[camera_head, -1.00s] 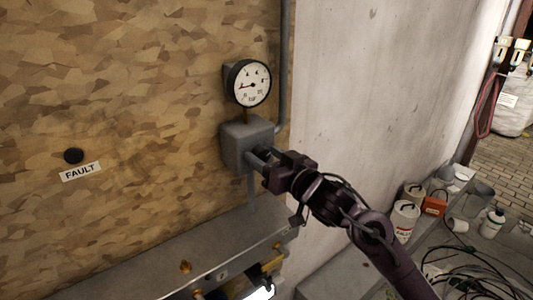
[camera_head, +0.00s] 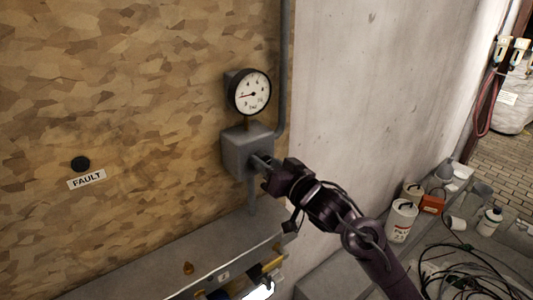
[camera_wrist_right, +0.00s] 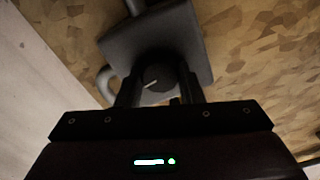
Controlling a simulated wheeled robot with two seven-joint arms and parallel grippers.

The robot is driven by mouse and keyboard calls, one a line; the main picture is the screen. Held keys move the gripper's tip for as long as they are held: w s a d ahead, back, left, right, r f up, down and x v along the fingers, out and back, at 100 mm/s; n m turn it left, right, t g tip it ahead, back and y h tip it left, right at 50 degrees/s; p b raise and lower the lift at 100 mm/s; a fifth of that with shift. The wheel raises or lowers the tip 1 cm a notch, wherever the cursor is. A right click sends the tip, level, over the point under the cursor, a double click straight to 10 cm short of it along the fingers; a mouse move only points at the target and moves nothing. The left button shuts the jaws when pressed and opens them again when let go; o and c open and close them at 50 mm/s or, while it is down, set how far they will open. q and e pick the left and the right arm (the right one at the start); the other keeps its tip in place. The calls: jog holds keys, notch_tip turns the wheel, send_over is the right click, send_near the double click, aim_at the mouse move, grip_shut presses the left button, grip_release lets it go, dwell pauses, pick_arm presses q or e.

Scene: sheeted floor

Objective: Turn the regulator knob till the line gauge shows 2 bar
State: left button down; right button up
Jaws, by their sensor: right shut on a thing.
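The line gauge (camera_head: 250,92) is a round white dial with a black rim on the chipboard wall. Its needle points to the left side of the scale; the numbers are too small to read surely. Below it is the grey regulator box (camera_head: 237,148). My right gripper (camera_head: 259,165) reaches the box's front from the right. In the right wrist view the dark round knob (camera_wrist_right: 158,77) with a pale mark sits between the two fingers of my right gripper (camera_wrist_right: 160,88), which are shut on it. In the head view the knob is mostly hidden by the fingers. My left gripper is not in view.
A grey ledge (camera_head: 150,262) runs below the box, with a small brass part (camera_head: 188,268) on it. A black button (camera_head: 81,164) sits above a FAULT label (camera_head: 86,179). A grey pipe (camera_head: 284,70) runs beside the gauge. Cans and cables lie at right.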

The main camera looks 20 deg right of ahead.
jog(key=shift+r+m+p, duration=0.15)
jog(key=shift+m+p, duration=0.4)
jog(key=shift+m, duration=0.05)
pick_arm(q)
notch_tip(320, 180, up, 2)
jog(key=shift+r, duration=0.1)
pick_arm(e)
jog(key=o, duration=1)
jog(key=shift+c, duration=0.2)
jog(key=shift+s+f, duration=0.15)
jog(key=shift+f, duration=0.05)
pick_arm(q)
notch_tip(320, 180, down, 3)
jog(key=b, duration=0.2)
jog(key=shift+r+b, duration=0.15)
jog(key=shift+b, duration=0.2)
pick_arm(e)
jog(key=v, duration=0.7)
jog(key=shift+s+d, duration=0.15)
jog(key=shift+s, duration=0.1)
